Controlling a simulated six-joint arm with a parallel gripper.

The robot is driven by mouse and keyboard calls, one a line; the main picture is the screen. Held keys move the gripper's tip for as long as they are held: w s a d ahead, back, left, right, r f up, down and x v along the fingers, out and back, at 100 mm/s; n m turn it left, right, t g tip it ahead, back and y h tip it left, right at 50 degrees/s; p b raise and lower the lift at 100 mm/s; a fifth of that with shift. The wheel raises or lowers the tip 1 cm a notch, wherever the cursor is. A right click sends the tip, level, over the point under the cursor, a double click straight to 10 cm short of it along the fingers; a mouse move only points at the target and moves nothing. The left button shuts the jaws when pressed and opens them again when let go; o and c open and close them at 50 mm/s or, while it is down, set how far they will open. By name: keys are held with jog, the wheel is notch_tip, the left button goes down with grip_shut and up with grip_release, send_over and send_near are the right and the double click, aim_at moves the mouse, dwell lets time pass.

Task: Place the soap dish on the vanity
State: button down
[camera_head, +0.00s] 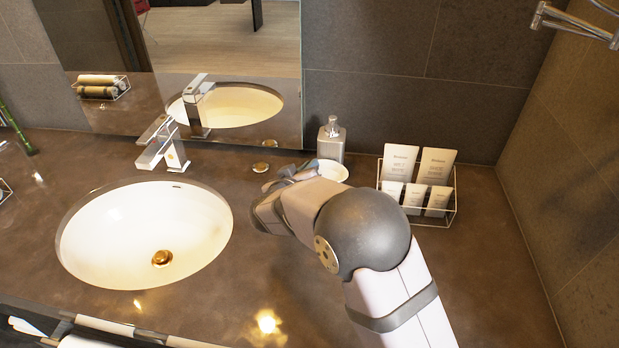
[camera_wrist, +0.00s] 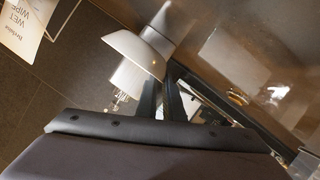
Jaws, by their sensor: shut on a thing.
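The soap dish (camera_head: 332,171) is a small white round dish. In the head view it is at the far end of my gripper (camera_head: 309,172), in front of the soap dispenser. In the wrist view the dish (camera_wrist: 128,48) appears tilted, at the tips of my dark gripper fingers (camera_wrist: 164,88). My gripper is shut on the dish near its edge. The brown vanity top (camera_head: 490,285) lies below. I cannot tell whether the dish touches it. My arm hides part of the counter around the gripper.
A metal soap dispenser (camera_head: 331,141) stands just behind the dish. A wire rack with white toiletry tubes (camera_head: 414,196) is to the right. The sink (camera_head: 110,230) and faucet (camera_head: 160,145) are to the left. A mirror (camera_head: 220,50) stands behind. The right front counter is clear.

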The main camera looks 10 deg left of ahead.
jog(key=shift+f, duration=1.35)
jog(key=shift+w+f, duration=0.2)
jog(key=shift+f, duration=0.35)
jog(key=shift+f, duration=0.15)
jog(key=c, duration=1.9)
grip_release()
jog(key=shift+r, duration=0.2)
jog(key=v, duration=1.2)
jog(key=shift+b, duration=0.35)
